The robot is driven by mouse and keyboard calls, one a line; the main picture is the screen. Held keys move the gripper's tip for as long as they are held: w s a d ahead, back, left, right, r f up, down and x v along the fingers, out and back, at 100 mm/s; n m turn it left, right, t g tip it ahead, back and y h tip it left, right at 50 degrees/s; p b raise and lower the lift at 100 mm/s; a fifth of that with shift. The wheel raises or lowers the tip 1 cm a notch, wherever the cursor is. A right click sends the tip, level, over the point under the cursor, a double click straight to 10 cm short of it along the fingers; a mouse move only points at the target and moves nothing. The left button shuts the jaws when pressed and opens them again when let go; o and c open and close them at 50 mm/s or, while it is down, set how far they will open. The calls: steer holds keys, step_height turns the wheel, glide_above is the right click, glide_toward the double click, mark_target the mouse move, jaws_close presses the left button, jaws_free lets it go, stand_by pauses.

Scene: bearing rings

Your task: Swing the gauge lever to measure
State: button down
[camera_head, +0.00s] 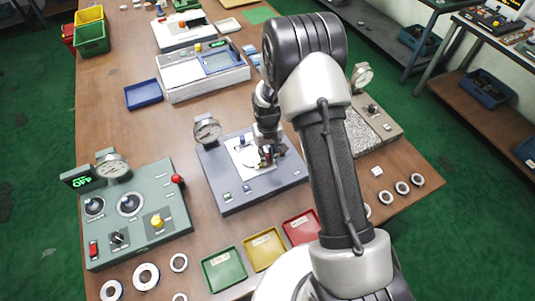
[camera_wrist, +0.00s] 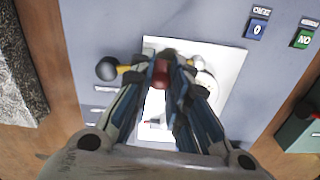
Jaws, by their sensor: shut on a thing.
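The blue-grey gauge station (camera_head: 228,185) stands mid-table, with a white plate (camera_head: 240,152) on top and a round dial (camera_head: 207,131) at its back left corner. My gripper (camera_head: 266,156) is down over this plate. In the wrist view my gripper (camera_wrist: 162,70) is shut on a red knob (camera_wrist: 161,74), which looks like the lever's handle. A brass-coloured rod with a black ball (camera_wrist: 107,68) sticks out left of the fingers. A round pale part (camera_wrist: 206,82) shows partly right of them. The fingers hide the rest of the lever.
A green control box (camera_head: 140,225) with a red-knobbed lever stands at left. Green (camera_head: 224,269), yellow (camera_head: 264,248) and red (camera_head: 301,227) trays lie in front of the station. Loose rings (camera_head: 146,276) lie at front left, others at right. A second dial unit (camera_head: 375,125) stands behind my arm.

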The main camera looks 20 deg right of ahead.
steer(key=shift+w+a+m+b, duration=0.1)
steer(key=shift+w+m+b, duration=0.2)
steer(key=shift+m, duration=0.35)
steer(key=shift+w+a+m+b, duration=0.1)
steer(key=shift+w+m, duration=0.3)
steer(key=shift+m, duration=0.25)
steer(key=c, duration=1.5)
jaws_free()
step_height(320, 180, up, 12)
steer(key=shift+r, duration=0.1)
steer(key=shift+s, duration=0.1)
